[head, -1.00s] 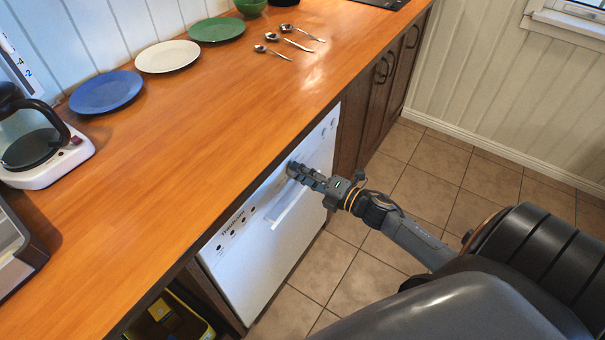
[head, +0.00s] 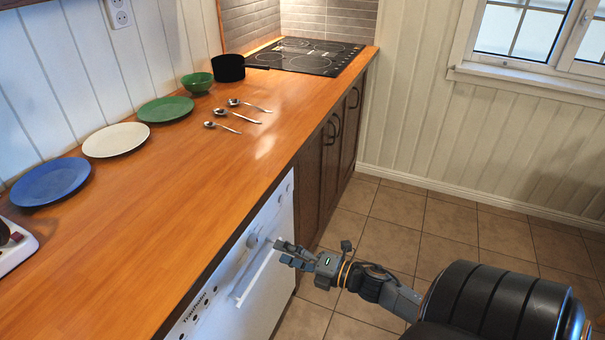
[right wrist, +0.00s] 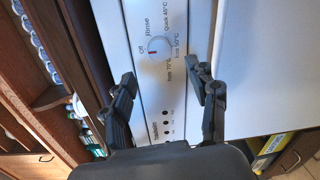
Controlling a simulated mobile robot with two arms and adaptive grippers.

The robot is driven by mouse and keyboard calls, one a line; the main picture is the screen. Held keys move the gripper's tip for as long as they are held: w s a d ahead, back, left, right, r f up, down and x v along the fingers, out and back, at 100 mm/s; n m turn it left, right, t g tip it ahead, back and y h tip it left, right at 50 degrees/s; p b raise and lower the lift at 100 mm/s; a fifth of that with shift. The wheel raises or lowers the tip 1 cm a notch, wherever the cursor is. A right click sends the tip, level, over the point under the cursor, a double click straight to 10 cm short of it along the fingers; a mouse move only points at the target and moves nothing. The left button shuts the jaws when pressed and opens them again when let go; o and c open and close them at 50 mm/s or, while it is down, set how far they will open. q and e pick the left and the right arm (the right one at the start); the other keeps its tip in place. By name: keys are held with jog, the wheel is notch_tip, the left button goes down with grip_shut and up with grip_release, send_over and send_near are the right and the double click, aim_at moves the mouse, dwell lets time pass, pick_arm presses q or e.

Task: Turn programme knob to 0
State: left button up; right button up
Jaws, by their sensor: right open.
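The programme knob (head: 252,241) is a round white dial on the front panel of the white dishwasher (head: 263,300). In the right wrist view the knob (right wrist: 160,45) has a red mark on its left side, pointing toward the printed "Off". Other labels around it read like Rinse, Quick 45°C and temperatures. My right gripper (head: 282,252) is in front of the panel, its fingertips a little apart from the knob. In the right wrist view the gripper (right wrist: 160,74) is open and empty, with the knob beyond the gap between its fingers. My left gripper is not in view.
A dishwasher handle (head: 250,278) stands out below the knob. The wooden worktop (head: 150,220) overhangs above the panel and holds plates, spoons, a green bowl (head: 197,82) and a black pot (head: 229,68). The tiled floor (head: 400,235) is clear.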

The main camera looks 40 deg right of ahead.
jog(key=v, duration=0.5)
dwell(0.4)
